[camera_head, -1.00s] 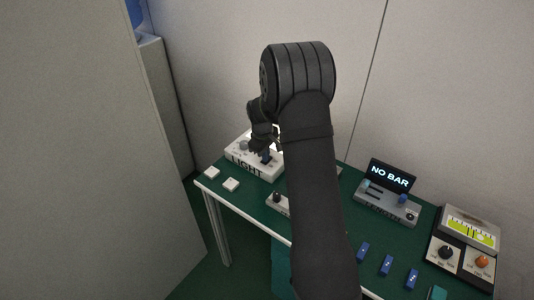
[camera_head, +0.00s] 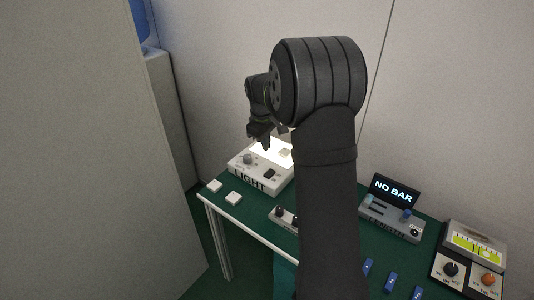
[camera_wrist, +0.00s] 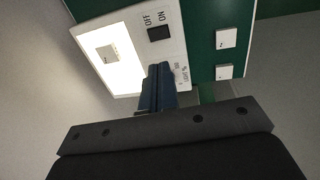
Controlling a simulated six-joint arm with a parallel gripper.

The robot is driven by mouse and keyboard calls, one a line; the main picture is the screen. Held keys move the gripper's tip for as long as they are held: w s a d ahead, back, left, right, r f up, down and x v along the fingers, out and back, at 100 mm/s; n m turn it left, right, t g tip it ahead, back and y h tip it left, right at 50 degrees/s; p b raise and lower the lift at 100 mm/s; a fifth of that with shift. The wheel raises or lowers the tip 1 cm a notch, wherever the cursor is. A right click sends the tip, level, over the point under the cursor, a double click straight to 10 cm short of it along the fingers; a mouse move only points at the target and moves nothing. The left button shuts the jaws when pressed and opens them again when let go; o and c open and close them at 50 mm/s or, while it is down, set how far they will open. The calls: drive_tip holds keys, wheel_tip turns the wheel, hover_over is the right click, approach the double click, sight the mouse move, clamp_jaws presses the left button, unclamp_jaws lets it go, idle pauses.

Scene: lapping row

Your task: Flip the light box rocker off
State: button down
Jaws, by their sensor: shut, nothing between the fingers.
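The white light box (camera_head: 246,182) stands at the far left part of the green table, with LIGHT on its front. Its top panel (camera_wrist: 122,62) glows bright white. The dark rocker (camera_head: 269,174) is on its top face; in the wrist view the rocker (camera_wrist: 158,33) sits beside the OFF and ON labels. I cannot tell which side is pressed. My gripper (camera_head: 262,141) is above the box, apart from the rocker. Its blue fingers (camera_wrist: 158,85) are closed together and empty, and they cover part of the box's face. A grey knob (camera_head: 248,159) is left of the rocker.
Two white square pieces (camera_head: 215,186) (camera_head: 233,198) lie left of the box. A small square (camera_wrist: 107,52) is on the lit panel. A device with a NO BAR screen (camera_head: 394,190), a meter unit (camera_head: 474,244) and blue blocks (camera_head: 390,282) stand to the right. My arm hides the table's middle.

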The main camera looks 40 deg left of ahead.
sight(272, 172)
drive_tip(key=shift+r, duration=0.55)
drive_tip(key=shift+w+d, duration=0.1)
drive_tip(key=shift+w, duration=0.6)
drive_tip(key=f, duration=0.4)
drive_tip(key=w+f, duration=0.1)
drive_tip(key=f, duration=0.8)
drive_tip(key=shift+w+f, duration=0.35)
drive_tip(key=shift+f, duration=0.05)
